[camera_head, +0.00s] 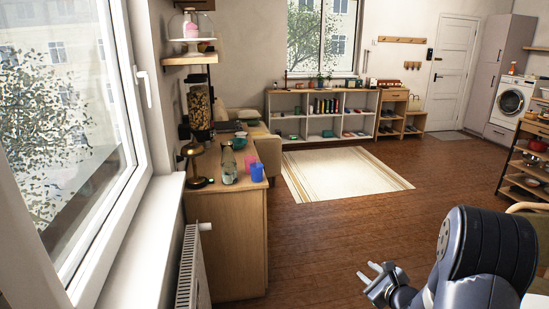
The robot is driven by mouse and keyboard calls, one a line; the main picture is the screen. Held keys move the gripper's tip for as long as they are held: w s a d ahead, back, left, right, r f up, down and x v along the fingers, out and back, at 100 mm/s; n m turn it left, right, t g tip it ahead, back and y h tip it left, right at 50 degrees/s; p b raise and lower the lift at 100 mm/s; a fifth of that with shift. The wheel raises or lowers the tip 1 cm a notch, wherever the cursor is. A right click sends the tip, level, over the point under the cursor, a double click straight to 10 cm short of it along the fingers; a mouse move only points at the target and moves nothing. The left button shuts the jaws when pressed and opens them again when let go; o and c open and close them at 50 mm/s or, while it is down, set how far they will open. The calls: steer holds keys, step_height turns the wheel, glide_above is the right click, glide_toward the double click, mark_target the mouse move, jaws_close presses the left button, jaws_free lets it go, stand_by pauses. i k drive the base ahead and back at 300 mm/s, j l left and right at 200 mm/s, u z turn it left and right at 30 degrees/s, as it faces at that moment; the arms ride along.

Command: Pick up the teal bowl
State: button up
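A small teal, bowl-like thing (239,143) sits on the wooden cabinet at the left, behind the glass bottle. It is too small to be sure that it is the teal bowl. Another small teal thing (293,136) is in a lower compartment of the white shelf at the back; its shape is unclear. My gripper (367,271) is low at the right, over the wooden floor. Its pale fingers are apart with nothing between them, and it is far from both teal things.
The wooden cabinet (238,235) also bears a glass bottle (228,165), a blue cup (257,172), a pink cup (250,161) and a lamp (194,165). A radiator (192,268) stands left of it. A striped rug (342,174) lies on open floor. A shelf rack (525,170) stands right.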

mark_target(239, 143)
steer(key=i+l+z, duration=0.1)
steer(key=i, duration=1.6)
steer(key=i+l+u, duration=0.1)
steer(key=i+u, duration=0.3)
steer(key=i+l+u, duration=0.2)
steer(key=i+u, duration=0.2)
steer(key=i+l+u, duration=0.9)
steer(key=l, duration=0.15)
steer(key=i+l+u, duration=0.15)
steer(key=l, duration=0.15)
steer(key=l+u, duration=0.15)
steer(key=l, duration=0.2)
steer(key=i, duration=0.05)
